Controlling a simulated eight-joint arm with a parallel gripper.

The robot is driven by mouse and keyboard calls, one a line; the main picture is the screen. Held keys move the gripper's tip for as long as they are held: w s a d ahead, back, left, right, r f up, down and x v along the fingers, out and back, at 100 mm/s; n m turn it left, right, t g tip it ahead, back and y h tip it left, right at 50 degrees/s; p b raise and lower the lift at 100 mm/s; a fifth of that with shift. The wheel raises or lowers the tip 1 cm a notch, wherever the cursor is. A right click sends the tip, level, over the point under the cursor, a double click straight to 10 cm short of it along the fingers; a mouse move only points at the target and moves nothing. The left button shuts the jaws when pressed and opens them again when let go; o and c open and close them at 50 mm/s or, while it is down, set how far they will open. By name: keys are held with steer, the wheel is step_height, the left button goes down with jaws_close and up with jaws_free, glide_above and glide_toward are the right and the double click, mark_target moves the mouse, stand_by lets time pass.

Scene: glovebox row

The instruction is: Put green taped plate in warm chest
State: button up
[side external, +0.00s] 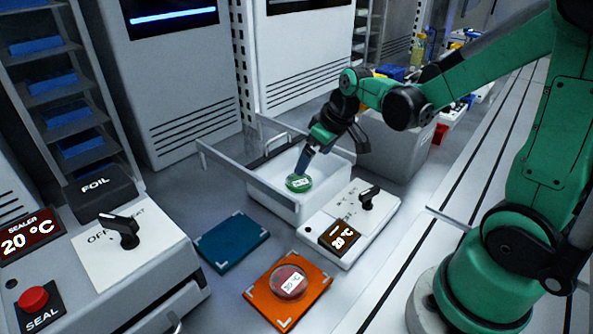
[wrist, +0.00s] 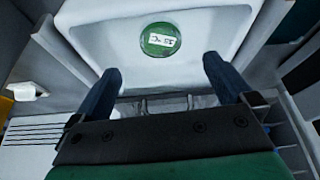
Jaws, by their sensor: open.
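The green plate (side external: 299,184), round with a white label, lies flat inside a white open-topped chest (side external: 322,197). In the wrist view the plate (wrist: 160,40) rests on the chest's pale floor (wrist: 215,40); its upside-down label seems to read 35 °C. My gripper (side external: 304,160) points down into the chest just above the plate. In the wrist view its two dark fingers (wrist: 160,85) are spread wide with nothing between them. The plate lies beyond the fingertips, apart from them. A panel with a knob and a 20 °C display (side external: 340,238) adjoins the chest.
A red dish with a white label (side external: 289,282) sits on an orange mat (side external: 316,283). A blue mat (side external: 232,242) is bare. A sealer (side external: 120,260) stands at left. A grey box (side external: 405,148) is behind the chest. A raised rail (side external: 238,168) runs along the chest's left side.

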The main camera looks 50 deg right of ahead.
steer(key=s+a+r+m+t, duration=0.1)
steer(key=s+a+r+t, duration=0.1)
steer(key=s+a+r, duration=0.3)
steer(key=s+a, duration=0.1)
steer(key=a, duration=0.1)
steer(key=shift+s+a+r+t, duration=0.25)
steer(key=shift+a+r+t, duration=0.05)
steer(key=shift+a+r, duration=0.1)
stand_by(0.6)
